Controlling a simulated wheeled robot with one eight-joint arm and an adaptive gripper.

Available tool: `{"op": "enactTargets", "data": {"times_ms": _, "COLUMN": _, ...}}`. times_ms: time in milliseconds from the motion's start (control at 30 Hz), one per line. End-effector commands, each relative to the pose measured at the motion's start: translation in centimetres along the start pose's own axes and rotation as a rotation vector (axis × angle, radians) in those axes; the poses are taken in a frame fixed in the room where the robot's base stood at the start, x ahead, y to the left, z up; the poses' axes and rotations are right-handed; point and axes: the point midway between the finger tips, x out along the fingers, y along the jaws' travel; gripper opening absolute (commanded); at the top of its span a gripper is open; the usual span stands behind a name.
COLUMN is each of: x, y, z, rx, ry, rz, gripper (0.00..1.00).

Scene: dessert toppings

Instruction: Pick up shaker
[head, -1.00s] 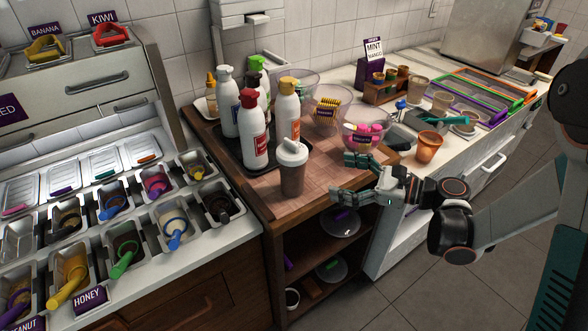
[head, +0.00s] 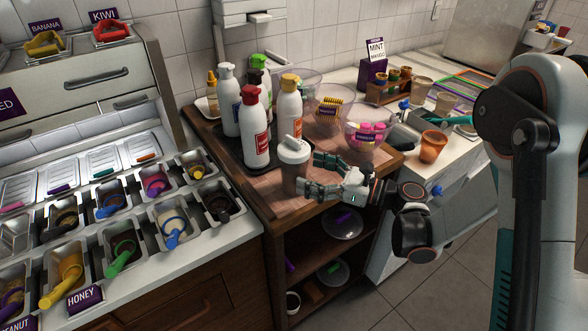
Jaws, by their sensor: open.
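The shaker (head: 294,168) is a dark brown cup with a white lid and spout. It stands upright near the front edge of the wooden counter (head: 262,190) in the head view. My gripper (head: 308,176) is open, just to the right of the shaker, with its fingers pointing left toward it. The fingertips are close to the shaker's right side. I cannot tell whether they touch it.
Several bottles with coloured caps (head: 256,130) stand on a black tray behind the shaker. A clear bowl with pink pieces (head: 366,138) is behind my gripper. An orange cup (head: 432,146) is to the right. Topping bins (head: 117,247) fill the left counter.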

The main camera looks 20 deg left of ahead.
Motion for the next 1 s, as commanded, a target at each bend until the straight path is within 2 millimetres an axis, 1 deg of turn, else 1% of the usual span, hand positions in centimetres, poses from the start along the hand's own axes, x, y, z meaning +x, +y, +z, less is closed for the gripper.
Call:
{"op": "enactTargets", "data": {"times_ms": 167, "x": 1.3, "y": 0.1, "z": -0.3, "rx": 0.0, "ry": 0.0, "rz": 0.001, "gripper": 0.84}}
{"op": "enactTargets", "data": {"times_ms": 300, "x": 3.3, "y": 0.1, "z": -0.7, "rx": 0.0, "ry": 0.0, "rz": 0.003, "gripper": 0.84}}
{"op": "enactTargets", "data": {"times_ms": 433, "x": 4.9, "y": 0.0, "z": -0.6, "rx": 0.0, "ry": 0.0, "rz": 0.001, "gripper": 0.84}}
{"op": "enactTargets", "data": {"times_ms": 500, "x": 5.2, "y": 0.0, "z": -0.5, "rx": 0.0, "ry": 0.0, "rz": 0.001, "gripper": 0.84}}
{"op": "enactTargets", "data": {"times_ms": 667, "x": 5.2, "y": 0.0, "z": -0.3, "rx": 0.0, "ry": 0.0, "rz": -0.001, "gripper": 0.84}}
{"op": "enactTargets", "data": {"times_ms": 700, "x": 5.2, "y": 0.0, "z": -0.3, "rx": 0.0, "ry": 0.0, "rz": -0.001, "gripper": 0.79}}
{"op": "enactTargets", "data": {"times_ms": 767, "x": 5.2, "y": 0.0, "z": -0.3, "rx": 0.0, "ry": 0.0, "rz": -0.001, "gripper": 0.66}}
{"op": "enactTargets", "data": {"times_ms": 800, "x": 5.2, "y": 0.0, "z": -0.3, "rx": 0.0, "ry": 0.0, "rz": -0.001, "gripper": 0.56}}
{"op": "enactTargets", "data": {"times_ms": 867, "x": 5.2, "y": 0.0, "z": -0.3, "rx": 0.0, "ry": 0.0, "rz": -0.001, "gripper": 0.43}}
{"op": "enactTargets", "data": {"times_ms": 900, "x": 5.2, "y": 0.0, "z": -0.3, "rx": 0.0, "ry": 0.0, "rz": -0.001, "gripper": 0.34}}
{"op": "enactTargets", "data": {"times_ms": 933, "x": 5.2, "y": 0.0, "z": -0.3, "rx": 0.0, "ry": 0.0, "rz": -0.001, "gripper": 0.27}}
{"op": "enactTargets", "data": {"times_ms": 967, "x": 5.2, "y": 0.0, "z": -0.4, "rx": -0.001, "ry": 0.0, "rz": -0.001, "gripper": 0.25}}
{"op": "enactTargets", "data": {"times_ms": 1000, "x": 5.2, "y": 0.0, "z": -0.3, "rx": 0.0, "ry": 0.0, "rz": -0.001, "gripper": 0.25}}
